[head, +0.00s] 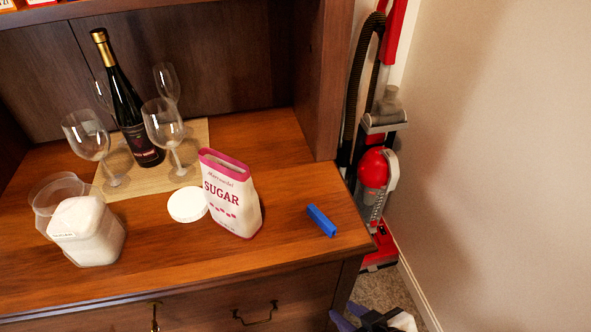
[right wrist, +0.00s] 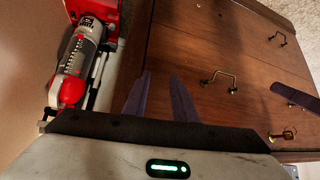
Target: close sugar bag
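The white and pink sugar bag (head: 232,195) stands upright, tilted in the picture, on the wooden counter of the hutch in the head view. Its pink top edge shows no clip on it. A small blue clip (head: 321,221) lies on the counter to the right of the bag, near the right end. My right gripper (head: 350,315) is low in front of the hutch at the bottom edge, apart from both. In the right wrist view its two fingers (right wrist: 160,97) are spread with nothing between them. A dark purple finger-like piece at that view's right edge may be my left gripper (right wrist: 297,97).
A white-filled canister (head: 88,235), a round white lid (head: 187,204), a wine bottle (head: 128,110) and several glasses stand left of the bag. A red vacuum cleaner (head: 374,168) stands beside the hutch. Drawer handles (head: 257,314) stick out in front. The counter around the clip is clear.

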